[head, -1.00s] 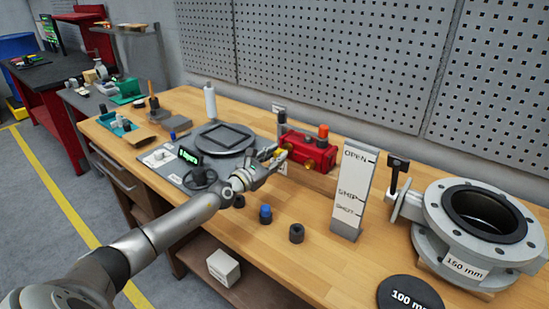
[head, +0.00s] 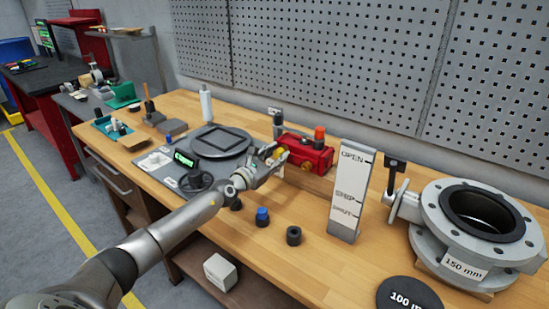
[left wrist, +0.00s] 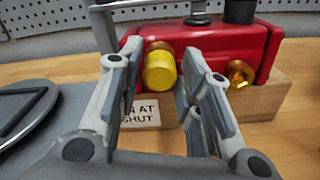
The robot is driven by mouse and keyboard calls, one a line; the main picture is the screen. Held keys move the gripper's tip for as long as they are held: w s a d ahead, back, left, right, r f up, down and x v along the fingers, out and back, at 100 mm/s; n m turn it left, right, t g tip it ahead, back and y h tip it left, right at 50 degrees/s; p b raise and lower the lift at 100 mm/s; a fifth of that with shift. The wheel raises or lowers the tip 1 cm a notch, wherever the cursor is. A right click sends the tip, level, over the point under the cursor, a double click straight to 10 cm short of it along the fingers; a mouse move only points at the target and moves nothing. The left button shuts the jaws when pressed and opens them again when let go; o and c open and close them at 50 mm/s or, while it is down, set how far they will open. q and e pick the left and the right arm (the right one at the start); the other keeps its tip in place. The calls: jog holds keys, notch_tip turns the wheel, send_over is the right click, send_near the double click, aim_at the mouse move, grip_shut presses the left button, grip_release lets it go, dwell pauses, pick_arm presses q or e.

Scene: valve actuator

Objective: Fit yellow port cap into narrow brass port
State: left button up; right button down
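The yellow port cap (left wrist: 160,73) sits at the left port of the red actuator, in front of a brass ring (left wrist: 157,48), apparently against it. How deep it sits cannot be told. The cap also shows small in the head view (head: 279,152). The other brass port (left wrist: 240,74) on the right of the red actuator (head: 308,153) is open and uncovered. My left gripper (head: 272,165) is open, its fingers on either side of the line to the cap, short of it and apparently not touching. My right gripper is not in view.
The actuator rests on a wooden block (left wrist: 265,100) with a label plate. A grey flanged plate (head: 218,142) lies to its left. Dark cylinders and a blue-topped one (head: 262,216) stand in front. A white OPEN/SHIP/SHUT board (head: 349,195) and a large valve body (head: 478,225) stand right.

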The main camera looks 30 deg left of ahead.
pick_arm(q)
jog(key=shift+o, duration=1)
jog(key=shift+s, duration=0.1)
jog(key=shift+s+r, duration=0.1)
jog(key=shift+s, duration=0.4)
jog(key=s, duration=1)
jog(key=shift+s+a, duration=0.4)
jog(key=shift+a, duration=0.05)
